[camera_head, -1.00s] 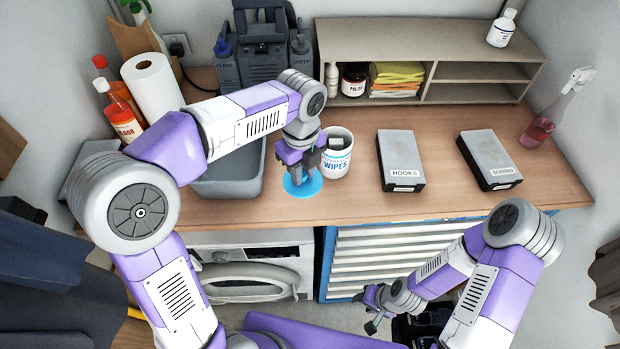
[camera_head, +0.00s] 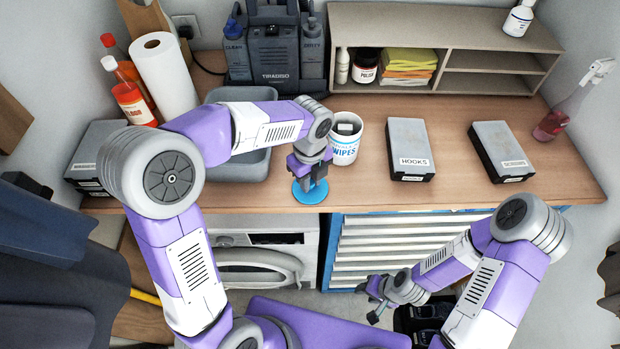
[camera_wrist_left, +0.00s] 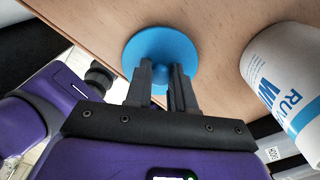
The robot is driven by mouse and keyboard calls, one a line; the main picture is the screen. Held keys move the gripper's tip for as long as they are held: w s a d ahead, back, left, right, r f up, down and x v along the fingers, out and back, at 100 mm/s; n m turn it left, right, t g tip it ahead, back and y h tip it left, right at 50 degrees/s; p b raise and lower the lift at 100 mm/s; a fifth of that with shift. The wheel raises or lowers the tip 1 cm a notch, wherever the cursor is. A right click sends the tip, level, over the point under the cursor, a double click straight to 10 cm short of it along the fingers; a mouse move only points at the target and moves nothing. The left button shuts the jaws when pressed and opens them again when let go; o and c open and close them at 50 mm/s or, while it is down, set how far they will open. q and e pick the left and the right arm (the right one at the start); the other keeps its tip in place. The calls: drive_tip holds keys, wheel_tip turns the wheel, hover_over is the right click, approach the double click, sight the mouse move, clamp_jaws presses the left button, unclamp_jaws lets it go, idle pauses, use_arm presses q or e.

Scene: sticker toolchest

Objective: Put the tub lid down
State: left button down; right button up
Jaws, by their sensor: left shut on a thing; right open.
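The tub lid is a round blue disc (camera_head: 309,194) with a small knob, at the front edge of the wooden worktop. My left gripper (camera_head: 308,180) is above it, shut on the knob. In the left wrist view, the gripper's fingers (camera_wrist_left: 161,88) close around the knob and the blue lid (camera_wrist_left: 160,52) lies flat against or very near the wood; I cannot tell if it touches. The white wipes tub (camera_head: 345,146) stands open just right of the lid, and also shows in the wrist view (camera_wrist_left: 290,75). My right gripper (camera_head: 375,298) is open and empty, low in front of the drawers.
Two labelled cases, hooks (camera_head: 410,150) and another (camera_head: 502,152), lie to the right. A grey basin (camera_head: 238,165) is behind my left arm. A shelf unit (camera_head: 490,75) stands at the back. Bare worktop (camera_head: 455,185) lies between the cases.

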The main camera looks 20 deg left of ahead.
use_arm(q)
drive_tip(key=shift+f, duration=0.15)
drive_tip(key=c, duration=1)
unclamp_jaws()
drive_tip(key=shift+o, duration=0.2)
wheel_tip(320, 180, up, 12)
drive_tip(key=p, duration=0.2)
drive_tip(key=shift+r, duration=0.2)
drive_tip(key=shift+s, duration=0.1)
